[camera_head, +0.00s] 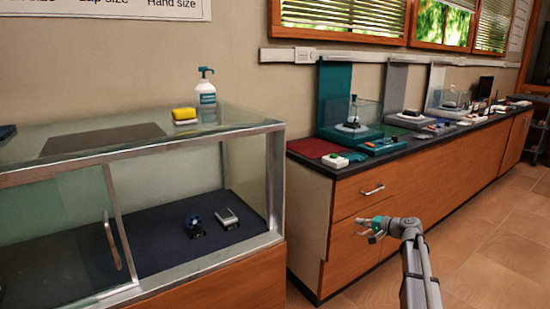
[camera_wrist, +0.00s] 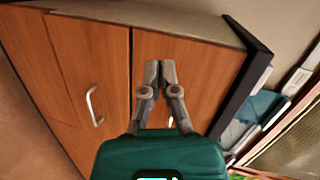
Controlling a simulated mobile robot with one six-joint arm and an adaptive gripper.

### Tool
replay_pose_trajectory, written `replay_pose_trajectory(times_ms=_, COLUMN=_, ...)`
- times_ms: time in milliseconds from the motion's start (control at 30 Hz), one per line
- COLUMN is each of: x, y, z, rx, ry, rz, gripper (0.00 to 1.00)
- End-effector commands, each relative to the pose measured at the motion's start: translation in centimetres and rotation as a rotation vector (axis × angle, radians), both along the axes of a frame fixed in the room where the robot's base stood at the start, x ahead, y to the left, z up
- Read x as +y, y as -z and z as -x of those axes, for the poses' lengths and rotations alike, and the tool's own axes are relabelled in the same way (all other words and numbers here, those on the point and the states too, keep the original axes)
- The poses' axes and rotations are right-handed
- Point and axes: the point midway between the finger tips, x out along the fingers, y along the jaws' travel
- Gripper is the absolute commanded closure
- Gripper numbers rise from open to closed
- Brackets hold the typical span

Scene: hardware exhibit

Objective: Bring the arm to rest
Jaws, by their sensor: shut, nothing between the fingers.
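My gripper (camera_head: 366,229) is at the lower right of the head view, in front of the wooden drawer fronts of the long counter. In the wrist view my gripper (camera_wrist: 160,68) points at the wooden cabinet fronts (camera_wrist: 95,60). Its two fingers are together and hold nothing. My arm (camera_head: 418,270) rises from the bottom edge of the head view. I cannot tell the exact gap between the gripper and the drawers.
The dark-topped counter (camera_head: 400,145) bears several exhibits and a red mat (camera_head: 313,147). A drawer handle (camera_head: 372,190) sticks out. Floor (camera_head: 490,230) at right is clear.

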Motion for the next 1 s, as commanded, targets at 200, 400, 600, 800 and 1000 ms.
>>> replay_pose_trajectory(times_ms=200, x=8.0, y=4.0, z=7.1, rx=0.124, ry=-0.165, rz=0.241, gripper=1.00)
replay_pose_trajectory(times_ms=400, x=12.6, y=7.4, z=13.8, rx=0.241, ry=-0.300, rz=0.467, gripper=1.00)
replay_pose_trajectory(times_ms=600, x=15.2, y=10.0, z=20.9, rx=0.357, ry=-0.419, rz=0.697, gripper=1.00)
replay_pose_trajectory(times_ms=800, x=16.0, y=11.5, z=26.9, rx=0.461, ry=-0.506, rz=0.903, gripper=1.00)
replay_pose_trajectory(times_ms=1000, x=15.8, y=11.9, z=30.5, rx=0.527, ry=-0.549, rz=1.035, gripper=1.00)
